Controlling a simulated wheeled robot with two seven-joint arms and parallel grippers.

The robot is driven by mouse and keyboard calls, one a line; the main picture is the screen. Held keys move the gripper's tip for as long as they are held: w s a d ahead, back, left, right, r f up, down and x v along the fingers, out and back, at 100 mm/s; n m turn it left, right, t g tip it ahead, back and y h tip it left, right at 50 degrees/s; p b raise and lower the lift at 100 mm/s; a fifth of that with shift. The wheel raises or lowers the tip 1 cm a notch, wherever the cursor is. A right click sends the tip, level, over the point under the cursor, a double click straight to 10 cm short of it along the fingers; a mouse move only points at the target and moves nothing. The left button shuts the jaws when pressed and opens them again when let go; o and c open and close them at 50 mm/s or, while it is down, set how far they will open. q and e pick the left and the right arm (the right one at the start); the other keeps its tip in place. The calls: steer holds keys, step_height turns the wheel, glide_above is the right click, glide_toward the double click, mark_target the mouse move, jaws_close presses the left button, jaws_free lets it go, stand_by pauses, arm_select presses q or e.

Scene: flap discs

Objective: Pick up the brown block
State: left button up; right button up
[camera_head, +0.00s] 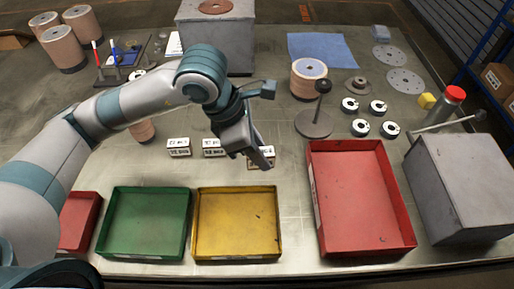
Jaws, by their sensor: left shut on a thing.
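My left arm comes in from the left, and its gripper (262,153) points down over the middle of the table, behind the yellow tray. It is shut on a small block (257,164), with a pale labelled face and a brownish edge. The fingers hide much of this block. I cannot tell whether it is lifted off the table. Two similar small blocks with white labelled faces stand to the left, a left one (179,148) and a middle one (213,148). My right gripper is not in view.
Along the front stand a green tray (146,257), a yellow tray (237,257), a large red tray (411,238) and a small red tray (93,205). A dark stand (314,125), flap-disc stack (308,84) and grey box (465,185) are to the right.

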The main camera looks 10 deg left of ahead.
arm_select(q)
steer(key=shift+s+r, duration=0.15)
steer(key=shift+s, duration=0.1)
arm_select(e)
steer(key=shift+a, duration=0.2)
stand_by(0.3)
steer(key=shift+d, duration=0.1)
arm_select(q)
steer(key=shift+a, duration=0.1)
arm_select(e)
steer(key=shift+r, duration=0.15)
